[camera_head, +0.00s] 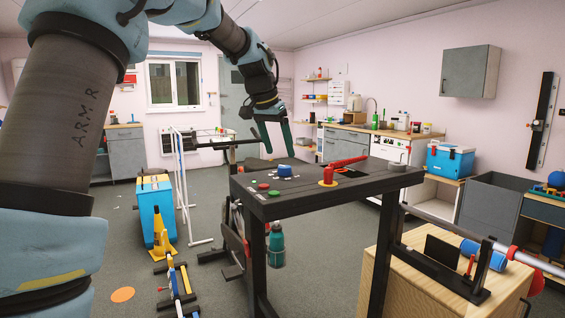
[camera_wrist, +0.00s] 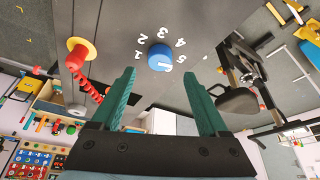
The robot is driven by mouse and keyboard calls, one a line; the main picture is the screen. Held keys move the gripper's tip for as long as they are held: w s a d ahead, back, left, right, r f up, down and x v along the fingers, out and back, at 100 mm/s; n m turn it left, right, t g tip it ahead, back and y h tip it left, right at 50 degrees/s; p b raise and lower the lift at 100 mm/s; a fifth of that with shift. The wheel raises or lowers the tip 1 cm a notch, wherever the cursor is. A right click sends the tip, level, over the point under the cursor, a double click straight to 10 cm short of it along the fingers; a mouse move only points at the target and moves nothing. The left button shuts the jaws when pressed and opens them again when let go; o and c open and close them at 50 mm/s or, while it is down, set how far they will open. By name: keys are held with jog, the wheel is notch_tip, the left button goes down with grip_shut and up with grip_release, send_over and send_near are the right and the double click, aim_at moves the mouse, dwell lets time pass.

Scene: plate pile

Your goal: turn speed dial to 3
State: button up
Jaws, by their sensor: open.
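The blue speed dial (camera_head: 285,170) sits on the dark top of the bench (camera_head: 310,190), near its far left part. In the wrist view the dial (camera_wrist: 159,55) is ringed by white numerals, with the 3 (camera_wrist: 163,32) on the side away from my gripper. A small pale mark shows on the dial, but I cannot tell which numeral it points at. My gripper (camera_head: 280,155) is open and empty, pointing down above the bench near the dial. In the wrist view its green fingers (camera_wrist: 162,78) are spread apart, and the dial lies beyond the gap between them, untouched.
A green button (camera_head: 274,193) and a red button (camera_head: 264,186) lie nearer the left edge.

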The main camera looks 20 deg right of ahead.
aim_at(284, 166)
jog(key=shift+p+x, duration=0.3)
jog(key=shift+x, duration=2.45)
jog(key=shift+s, duration=0.1)
jog(key=shift+c, duration=0.4)
grip_shut()
